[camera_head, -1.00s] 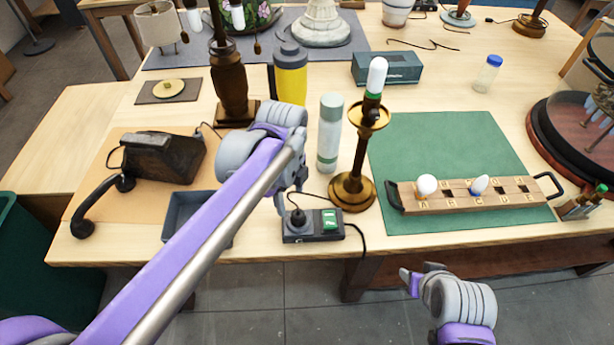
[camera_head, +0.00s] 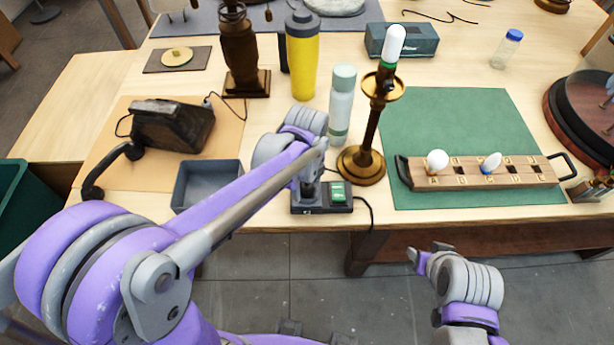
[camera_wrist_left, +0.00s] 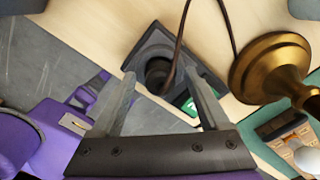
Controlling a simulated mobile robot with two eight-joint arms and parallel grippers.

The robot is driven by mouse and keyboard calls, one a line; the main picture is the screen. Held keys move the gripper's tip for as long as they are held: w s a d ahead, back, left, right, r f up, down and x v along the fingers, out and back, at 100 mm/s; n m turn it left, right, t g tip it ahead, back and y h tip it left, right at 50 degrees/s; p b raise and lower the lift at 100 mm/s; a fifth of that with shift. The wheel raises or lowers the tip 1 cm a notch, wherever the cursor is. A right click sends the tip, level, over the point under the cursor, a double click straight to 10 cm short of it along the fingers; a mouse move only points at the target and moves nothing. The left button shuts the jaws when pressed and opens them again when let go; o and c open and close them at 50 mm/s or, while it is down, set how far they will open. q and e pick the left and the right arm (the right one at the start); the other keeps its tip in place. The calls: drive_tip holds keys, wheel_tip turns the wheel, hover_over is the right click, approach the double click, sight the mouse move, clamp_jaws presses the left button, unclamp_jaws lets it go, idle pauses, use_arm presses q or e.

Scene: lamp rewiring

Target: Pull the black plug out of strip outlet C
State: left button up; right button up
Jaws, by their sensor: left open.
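The dark power strip (camera_head: 322,208) lies near the table's front edge. Its green switch (camera_head: 338,190) faces up. The black plug (camera_wrist_left: 158,73) sits in the strip, with its cord rising from it in the left wrist view; outlet letters cannot be read. My left gripper (camera_head: 308,186) is above the strip and hides the plug in the head view. In the left wrist view its fingers (camera_wrist_left: 160,76) are open, one on each side of the plug, with gaps showing. My right gripper (camera_head: 428,254) hangs in front of the table; its opening is unclear.
A brass lamp (camera_head: 361,166) stands right behind the strip, with a pale bottle (camera_head: 341,105) beside it. A grey-blue tray (camera_head: 205,186) lies left. A lettered wooden bulb rack (camera_head: 468,174) rests on the green mat (camera_head: 455,110). A black cord (camera_head: 371,212) runs off the strip's right end.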

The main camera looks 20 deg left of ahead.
sight(307, 184)
use_arm(q)
drive_tip(key=shift+f, duration=0.15)
clamp_jaws()
idle(0.4)
drive_tip(key=shift+r, duration=0.2)
use_arm(e)
drive_tip(key=shift+r, duration=0.1)
use_arm(q)
drive_tip(key=shift+r+p, duration=1.1)
drive_tip(key=shift+r, duration=1.1)
drive_tip(key=shift+w+f, duration=0.15)
use_arm(e)
drive_tip(key=w+r, duration=0.1)
drive_tip(key=r, duration=0.1)
drive_tip(key=shift+w+r, duration=0.4)
